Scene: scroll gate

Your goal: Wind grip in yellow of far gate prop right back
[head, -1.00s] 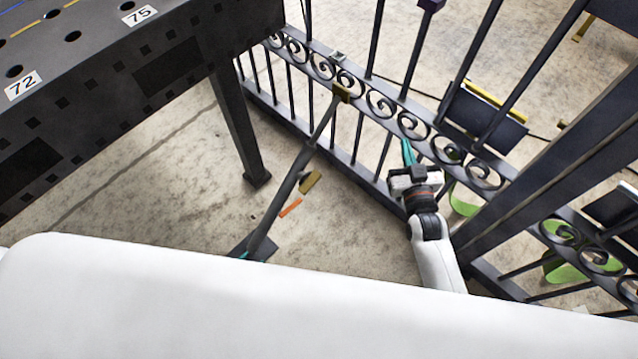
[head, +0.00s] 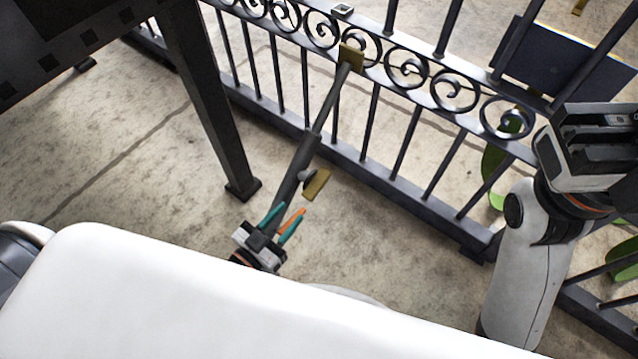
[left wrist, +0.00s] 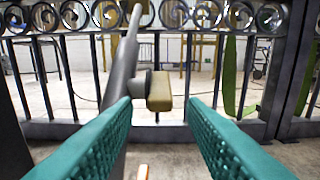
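The gate prop (head: 307,150) is a dark pole that slants up to a brass plate (head: 350,58) on the gate's scroll band. Its yellow grip (head: 317,184) is a small ochre block on a grey hub at the pole's side; it also shows in the left wrist view (left wrist: 160,92). An orange piece (head: 298,217) is low on the prop, partly hidden by my gripper. My left gripper (head: 284,218) is open, its teal fingers short of the yellow grip. In the left wrist view, the grip is beyond and between the fingertips (left wrist: 159,102). My right gripper (head: 600,140) is at the right edge, fingers not visible.
The dark scroll gate (head: 400,175) stands behind the prop. A dark table leg (head: 210,110) stands on the left. A dark panel (head: 560,60) and green objects (head: 495,170) are beyond the gate. Concrete floor is clear between the leg and prop.

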